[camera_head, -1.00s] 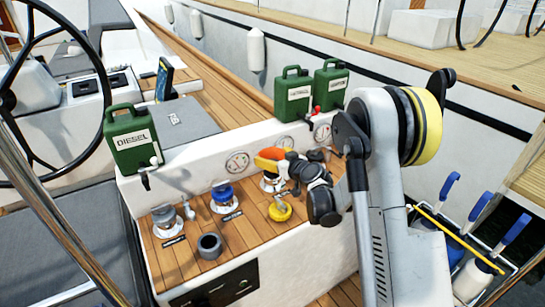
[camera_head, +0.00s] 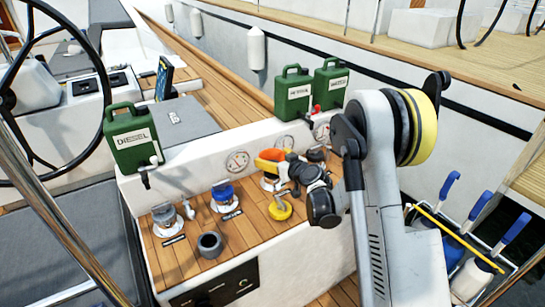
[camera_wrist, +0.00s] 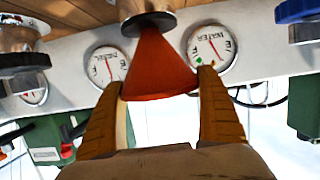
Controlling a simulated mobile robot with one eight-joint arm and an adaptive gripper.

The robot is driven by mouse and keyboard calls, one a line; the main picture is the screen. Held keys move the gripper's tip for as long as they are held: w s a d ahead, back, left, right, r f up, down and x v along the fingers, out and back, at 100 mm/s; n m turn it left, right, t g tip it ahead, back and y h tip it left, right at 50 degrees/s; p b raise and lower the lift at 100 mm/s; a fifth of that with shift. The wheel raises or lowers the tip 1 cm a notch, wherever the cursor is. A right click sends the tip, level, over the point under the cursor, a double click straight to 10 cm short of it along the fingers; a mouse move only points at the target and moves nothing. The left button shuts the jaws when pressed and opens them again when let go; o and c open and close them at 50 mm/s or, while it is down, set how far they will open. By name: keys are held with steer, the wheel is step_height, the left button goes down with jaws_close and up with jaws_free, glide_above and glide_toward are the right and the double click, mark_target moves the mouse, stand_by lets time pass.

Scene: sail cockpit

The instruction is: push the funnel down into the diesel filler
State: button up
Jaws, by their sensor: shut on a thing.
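The red-orange funnel (camera_wrist: 152,65) is between the two yellow-brown fingers of my gripper (camera_wrist: 161,88), and the fingers close on its wide end. The wrist picture is upside down. The funnel's narrow end meets the round metal mouth of a deck filler (camera_wrist: 147,22); how deep it sits is hidden. In the head view the funnel (camera_head: 278,154) shows as an orange shape at my gripper (camera_head: 268,163), above a filler (camera_head: 269,184) near the back of the teak console. I cannot read that filler's label.
A grey-capped filler (camera_head: 164,215) and a blue-capped filler (camera_head: 223,195) stand to the left. A yellow cap (camera_head: 279,208) and a grey cup (camera_head: 209,244) are in front. A green diesel can (camera_head: 133,140) stands on the ledge at left, two more green cans (camera_head: 293,92) behind.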

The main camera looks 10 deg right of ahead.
steer(key=o, duration=1.1)
steer(key=shift+v, duration=5.5)
steer(key=s+a+r+m+g, duration=0.1)
steer(key=s+a+r+g, duration=0.4)
steer(key=s+r, duration=0.6)
steer(key=s+m+h, duration=0.1)
steer(key=s, duration=0.6)
steer(key=s+d+f+g+h, duration=0.1)
steer(key=s, duration=0.6)
steer(key=s+d+m+g+h, duration=0.1)
steer(key=s+h, duration=0.1)
steer(key=s, duration=0.5)
steer(key=shift+f+m, duration=0.3)
steer(key=shift+f, duration=0.1)
